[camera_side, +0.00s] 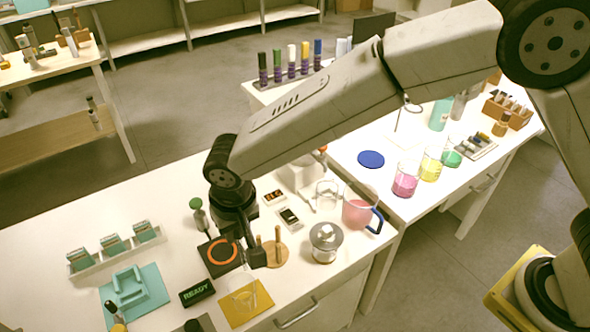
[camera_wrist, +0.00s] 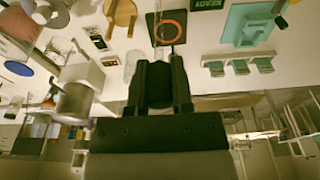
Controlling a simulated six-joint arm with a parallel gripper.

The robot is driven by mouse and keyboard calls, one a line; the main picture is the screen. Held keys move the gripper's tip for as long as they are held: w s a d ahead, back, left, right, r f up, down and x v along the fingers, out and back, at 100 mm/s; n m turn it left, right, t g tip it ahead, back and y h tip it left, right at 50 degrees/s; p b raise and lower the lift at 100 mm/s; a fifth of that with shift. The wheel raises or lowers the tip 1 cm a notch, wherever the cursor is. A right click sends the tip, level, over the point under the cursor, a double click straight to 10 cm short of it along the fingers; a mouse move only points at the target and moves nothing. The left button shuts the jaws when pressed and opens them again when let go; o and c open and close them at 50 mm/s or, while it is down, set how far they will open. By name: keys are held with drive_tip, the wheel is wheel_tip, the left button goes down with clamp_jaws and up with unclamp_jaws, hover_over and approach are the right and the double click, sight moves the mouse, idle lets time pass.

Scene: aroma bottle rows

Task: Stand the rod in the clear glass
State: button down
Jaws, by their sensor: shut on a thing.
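My gripper (camera_side: 252,254) is low over the table beside the black mat with an orange ring (camera_side: 222,254). In the wrist view my gripper (camera_wrist: 160,62) is shut on a thin, pale, see-through rod (camera_wrist: 158,28), which extends from between the fingers; its far end is hard to make out. In the side view the rod cannot be told apart from its surroundings. A clear glass (camera_side: 243,298) stands on a yellow mat at the front, apart from my gripper. Another clear glass (camera_side: 327,194) stands further back, left of the pink jug.
A round wooden stand with pegs (camera_side: 275,255) is close right of my gripper. A jar with white cubes (camera_side: 325,240) and a pink jug (camera_side: 357,214) stand further right. A READY sign (camera_side: 196,292) and teal holder (camera_side: 132,288) lie left.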

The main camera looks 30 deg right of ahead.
hover_over(246, 268)
drive_tip(key=shift+w+f, duration=0.15)
drive_tip(key=shift+f, duration=1.45)
drive_tip(key=shift+w+f, duration=0.15)
drive_tip(key=shift+f, duration=1.55)
drive_tip(key=shift+f, duration=2.8)
drive_tip(key=shift+c, duration=2.1)
unclamp_jaws()
